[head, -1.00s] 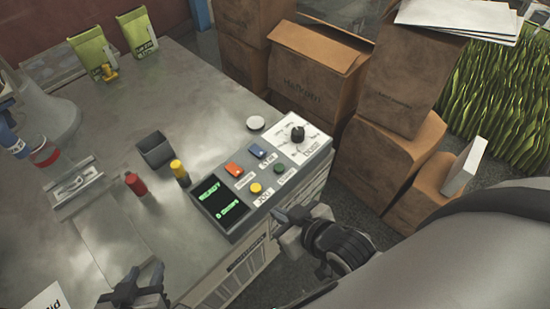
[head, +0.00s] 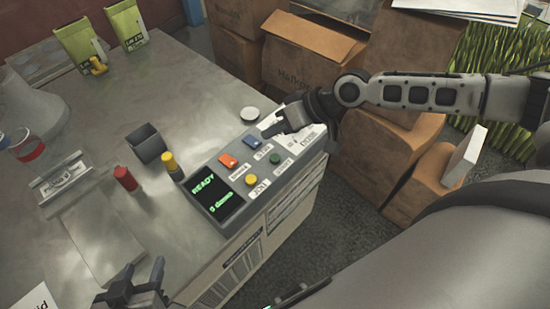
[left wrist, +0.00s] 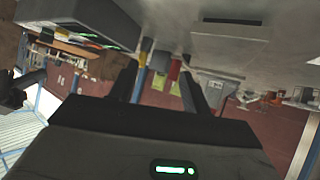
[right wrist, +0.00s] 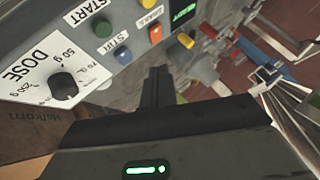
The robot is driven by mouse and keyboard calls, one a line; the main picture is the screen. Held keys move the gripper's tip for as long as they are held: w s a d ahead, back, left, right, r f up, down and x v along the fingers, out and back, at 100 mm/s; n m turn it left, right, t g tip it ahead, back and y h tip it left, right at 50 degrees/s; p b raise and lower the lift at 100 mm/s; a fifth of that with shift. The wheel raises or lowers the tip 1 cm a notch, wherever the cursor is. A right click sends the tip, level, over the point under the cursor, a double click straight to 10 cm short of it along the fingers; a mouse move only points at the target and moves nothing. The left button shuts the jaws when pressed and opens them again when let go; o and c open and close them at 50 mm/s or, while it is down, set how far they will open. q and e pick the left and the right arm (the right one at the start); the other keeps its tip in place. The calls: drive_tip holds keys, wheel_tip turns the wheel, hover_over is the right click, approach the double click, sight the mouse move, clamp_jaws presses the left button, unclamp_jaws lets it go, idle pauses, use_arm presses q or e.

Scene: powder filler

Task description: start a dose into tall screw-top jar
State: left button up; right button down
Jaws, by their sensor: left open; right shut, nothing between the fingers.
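The control panel (head: 240,185) sits at the table's right edge, with a dark display (head: 213,195) reading READY and a grams line too small to read surely. A green button (head: 275,159) is beside a yellow button (head: 251,180); in the right wrist view the green button (right wrist: 103,27) is labelled START. The black dose knob (right wrist: 63,85) shows there too. My right gripper (head: 270,132) is shut and empty, above the panel's dose-knob end, hiding the knob in the head view. My left gripper (head: 143,281) is open and empty near the table's front. I cannot tell which container is the tall screw-top jar.
An orange button (head: 228,161) and blue button (head: 250,142) are also on the panel. A red container (head: 125,179), a yellow-capped one (head: 172,165) and a grey open box (head: 147,144) stand left of it. Cardboard boxes (head: 310,60) stand behind.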

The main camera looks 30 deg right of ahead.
drive_tip(key=shift+w+d+r+m, duration=0.15)
drive_tip(key=shift+d+r, duration=0.05)
drive_tip(key=shift+d, duration=0.25)
drive_tip(key=shift+w+d+r+m, duration=0.1)
drive_tip(key=shift+d+r+m, duration=0.1)
drive_tip(key=shift+d, duration=0.25)
drive_tip(key=shift+f, duration=0.1)
use_arm(q)
drive_tip(key=f+b, duration=0.2)
drive_tip(key=b, duration=0.1)
drive_tip(key=f+b, duration=0.2)
drive_tip(key=b, duration=0.2)
drive_tip(key=shift+d+t, duration=0.2)
drive_tip(key=shift+t, duration=0.1)
use_arm(e)
hover_over(280, 158)
wheel_tip(280, 158, down, 6)
drive_tip(key=shift+f, duration=0.15)
drive_tip(key=shift+a+f+b, duration=0.1)
drive_tip(key=shift+f+b, duration=0.55)
drive_tip(key=shift+f, duration=0.45)
use_arm(q)
drive_tip(key=shift+d+r+h, duration=0.1)
drive_tip(key=shift+r+h, duration=0.2)
use_arm(e)
drive_tip(key=shift+f, duration=0.1)
use_arm(q)
drive_tip(key=shift+f, duration=0.1)
use_arm(e)
drive_tip(key=shift+f, duration=0.4)
